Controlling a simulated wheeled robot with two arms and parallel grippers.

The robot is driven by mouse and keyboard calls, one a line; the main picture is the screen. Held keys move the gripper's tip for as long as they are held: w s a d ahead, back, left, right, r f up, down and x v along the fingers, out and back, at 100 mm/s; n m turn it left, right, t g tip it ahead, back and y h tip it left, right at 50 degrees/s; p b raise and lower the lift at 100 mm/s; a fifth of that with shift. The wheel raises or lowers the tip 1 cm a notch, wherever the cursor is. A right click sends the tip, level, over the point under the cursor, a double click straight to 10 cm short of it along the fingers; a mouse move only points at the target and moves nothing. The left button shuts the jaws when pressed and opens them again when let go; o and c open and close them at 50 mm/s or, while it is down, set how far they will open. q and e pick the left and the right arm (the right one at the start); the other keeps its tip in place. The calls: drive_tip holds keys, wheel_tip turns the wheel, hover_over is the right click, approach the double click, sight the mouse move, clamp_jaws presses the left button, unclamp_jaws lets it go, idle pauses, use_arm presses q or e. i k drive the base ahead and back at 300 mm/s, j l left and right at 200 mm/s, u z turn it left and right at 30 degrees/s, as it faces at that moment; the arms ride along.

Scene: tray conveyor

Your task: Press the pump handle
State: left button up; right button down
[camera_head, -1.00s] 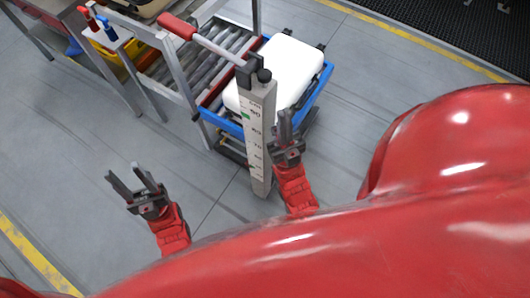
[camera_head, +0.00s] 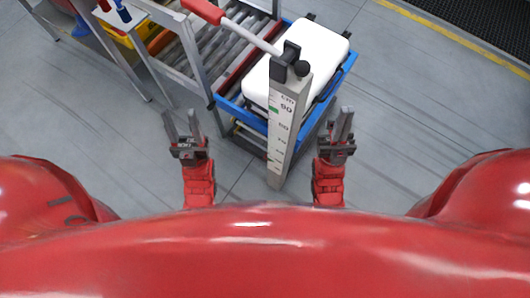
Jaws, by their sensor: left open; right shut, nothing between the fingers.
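The pump handle (camera_head: 205,11) has a red grip at the top of the view, on a pale rod that runs down right to a dark clamp. The clamp sits atop an upright grey column (camera_head: 280,140) with a number scale, standing in front of me. My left gripper (camera_head: 181,115) is open and empty, left of the column and below the handle's rod in the picture. My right gripper (camera_head: 343,115) is shut with nothing in it, right of the column. Neither gripper touches the handle.
A blue tray (camera_head: 229,108) with a white case (camera_head: 312,50) sits behind the column, at the end of a roller conveyor (camera_head: 225,48). A metal-framed table with a yellow bin (camera_head: 112,35) stands at upper left. Grey floor is open on both sides.

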sight(216, 15)
drive_tip(key=i+j+z, duration=0.1)
drive_tip(key=j+z, duration=0.35)
drive_tip(key=k+j+u, duration=0.15)
drive_tip(key=j, duration=0.2)
drive_tip(key=j+u, duration=0.2)
drive_tip(key=j, duration=0.2)
drive_tip(key=j+u, duration=0.1)
drive_tip(key=j, duration=0.15)
drive_tip(key=i, duration=0.05)
